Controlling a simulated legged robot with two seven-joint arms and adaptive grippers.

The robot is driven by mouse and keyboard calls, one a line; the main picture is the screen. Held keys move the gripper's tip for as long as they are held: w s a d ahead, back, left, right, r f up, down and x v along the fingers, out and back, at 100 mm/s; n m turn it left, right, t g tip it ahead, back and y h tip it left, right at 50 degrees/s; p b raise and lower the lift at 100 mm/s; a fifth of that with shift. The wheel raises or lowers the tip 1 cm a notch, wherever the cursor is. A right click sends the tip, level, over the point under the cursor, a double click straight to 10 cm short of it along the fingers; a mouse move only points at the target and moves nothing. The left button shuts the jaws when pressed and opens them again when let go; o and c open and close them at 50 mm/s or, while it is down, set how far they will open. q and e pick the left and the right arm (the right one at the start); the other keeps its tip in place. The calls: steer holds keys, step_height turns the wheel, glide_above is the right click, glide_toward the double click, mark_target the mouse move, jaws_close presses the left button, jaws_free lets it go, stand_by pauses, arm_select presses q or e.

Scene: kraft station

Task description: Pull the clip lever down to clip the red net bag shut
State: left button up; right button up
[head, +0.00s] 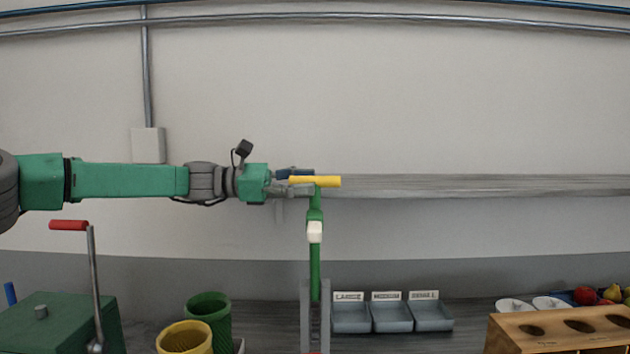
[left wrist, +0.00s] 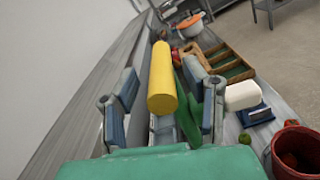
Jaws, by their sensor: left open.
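The clip lever is a green upright arm (head: 315,265) with a yellow crossbar handle (head: 325,181) on top and a white block (head: 315,231) partway down. Its foot meets a grey post (head: 306,310). My left gripper (head: 298,182) reaches in level from the left, open, at the handle's left end. In the left wrist view the yellow handle (left wrist: 162,80) lies between the two spread fingers, with a gap on each side. The red net bag cannot be made out. My right gripper is not in view.
A crank with a red grip (head: 69,225) rises over a green box (head: 60,325) at left. Green (head: 209,315) and yellow (head: 184,337) containers stand left of the post. Grey labelled trays (head: 391,317) and a wooden holder (head: 560,325) are right. A grey shelf (head: 480,186) runs behind.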

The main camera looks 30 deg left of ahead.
arm_select(q)
steer(key=shift+w+d+r, duration=0.1)
steer(key=shift+w+d, duration=0.05)
steer(key=shift+d, duration=0.6)
steer(key=shift+w, duration=0.25)
jaws_close()
steer(key=shift+s, duration=0.1)
